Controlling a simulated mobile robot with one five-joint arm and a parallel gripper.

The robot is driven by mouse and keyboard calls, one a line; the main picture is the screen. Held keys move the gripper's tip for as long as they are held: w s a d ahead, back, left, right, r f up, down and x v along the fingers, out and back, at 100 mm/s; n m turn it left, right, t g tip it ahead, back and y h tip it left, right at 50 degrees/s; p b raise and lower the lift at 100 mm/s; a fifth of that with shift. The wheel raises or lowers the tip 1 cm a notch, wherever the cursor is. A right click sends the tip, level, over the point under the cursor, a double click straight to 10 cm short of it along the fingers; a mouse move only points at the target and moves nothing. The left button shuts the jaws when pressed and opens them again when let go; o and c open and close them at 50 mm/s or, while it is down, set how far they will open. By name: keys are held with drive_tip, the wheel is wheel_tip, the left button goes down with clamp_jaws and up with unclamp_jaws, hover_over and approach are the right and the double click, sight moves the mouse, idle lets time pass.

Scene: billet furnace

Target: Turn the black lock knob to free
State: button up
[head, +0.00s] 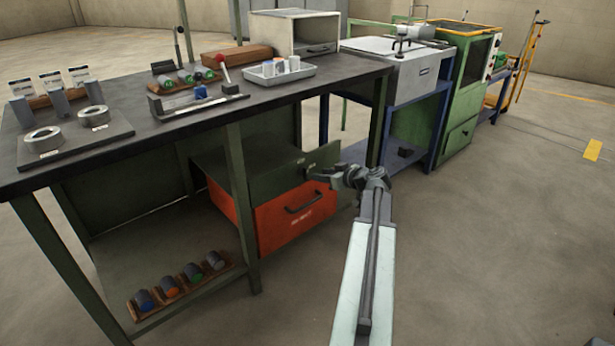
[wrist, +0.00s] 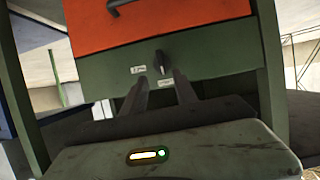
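The black lock knob (wrist: 159,62) sits on the green front panel (wrist: 205,62) of the drawer unit. Its pointer is close to upright in the wrist view, leaning slightly. One small white label (wrist: 138,70) is left of it and another (wrist: 165,82) just below it; their print is too small to read. My gripper (wrist: 161,75) faces the panel with its two fingers apart and empty. The knob shows between and just beyond the fingertips; I cannot tell whether they touch it.
The orange drawer (head: 295,218) with a dark handle is shut below the green panel. The workbench top (head: 190,122) overhangs the unit and carries rings, a tray and fixtures. A bench leg (head: 241,190) stands left of the drawer.

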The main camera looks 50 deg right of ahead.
sight(307, 173)
drive_tip(key=b+x, duration=0.3)
drive_tip(key=x, duration=0.5)
drive_tip(key=shift+a, duration=0.2)
drive_tip(key=shift+c, duration=0.3)
clamp_jaws()
